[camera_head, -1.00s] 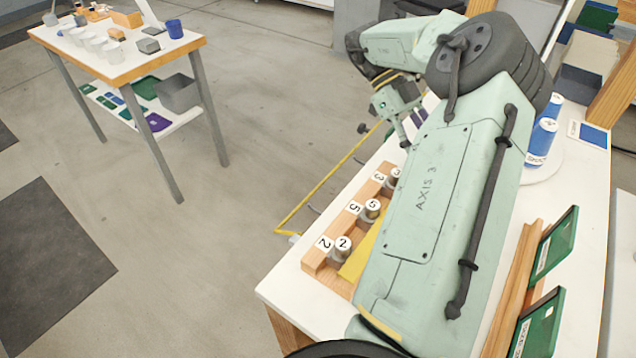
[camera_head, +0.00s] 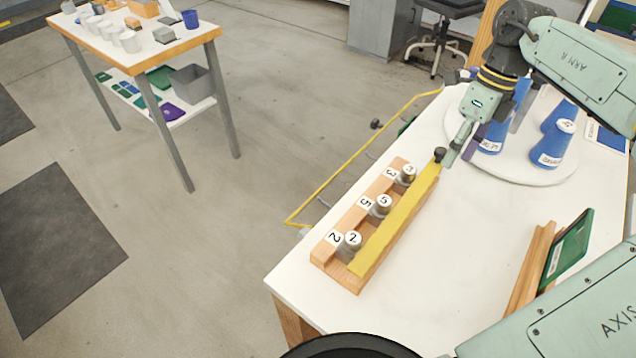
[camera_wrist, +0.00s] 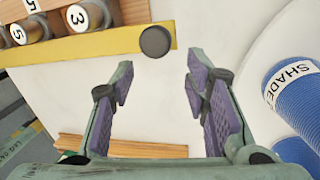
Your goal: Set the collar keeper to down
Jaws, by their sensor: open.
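The keeper appears to be the long yellow bar (camera_head: 396,224) with a dark round knob (camera_head: 440,154) at its far end. It lies along the right side of a wooden rack (camera_head: 340,273) holding collars numbered 2 (camera_head: 352,240), 5 (camera_head: 383,203) and 3 (camera_head: 407,173). Whether it counts as up or down I cannot tell. My gripper (camera_head: 454,152) is close to the knob. In the wrist view my gripper (camera_wrist: 158,82) is open and empty, its purple-padded fingers apart. The knob (camera_wrist: 155,41) shows just beyond the fingertips, roughly between them. Contact is not visible.
Blue labelled cups (camera_head: 552,145) stand on a round white turntable (camera_head: 530,172) right of my gripper. A wooden holder (camera_head: 530,272) with a green card (camera_head: 567,250) stands at the right. The white tabletop (camera_head: 440,260) between is clear. A second table (camera_head: 140,55) stands at the left.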

